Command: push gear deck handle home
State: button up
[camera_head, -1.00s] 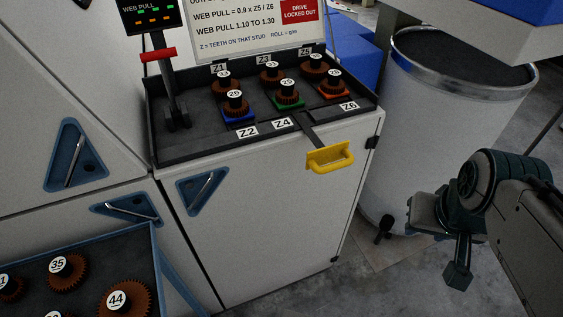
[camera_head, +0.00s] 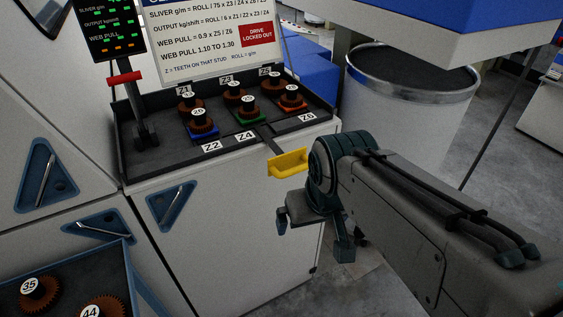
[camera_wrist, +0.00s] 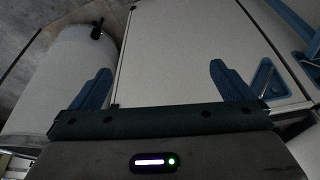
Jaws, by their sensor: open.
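The yellow gear deck handle (camera_head: 288,163) sticks out past the front edge of the gear deck (camera_head: 125,165) on a dark flat bar. The deck is a dark tray holding several brown numbered gears on labelled studs. My gripper (camera_head: 312,236) is in front of the cabinet, below and slightly right of the handle in the head view, and apart from it as far as I can tell. In the wrist view my gripper (camera_wrist: 160,85) has its two fingers spread wide with nothing between them. The handle does not show in the wrist view.
A red-gripped lever (camera_head: 125,78) stands at the deck's left. A grey drum (camera_head: 405,115) stands right of the cabinet, and shows in the wrist view (camera_wrist: 78,80). A gear tray (camera_head: 125,265) is at lower left. Cabinet door (camera_head: 220,225) is shut.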

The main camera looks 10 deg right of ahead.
aim_at(283, 165)
jog(key=z, duration=0.4)
jog(key=k, duration=1)
jog(key=z, duration=1.25)
jog(key=i, duration=0.7)
jog(key=u, duration=1)
jog(key=i, duration=0.55)
jog(key=u, duration=0.6)
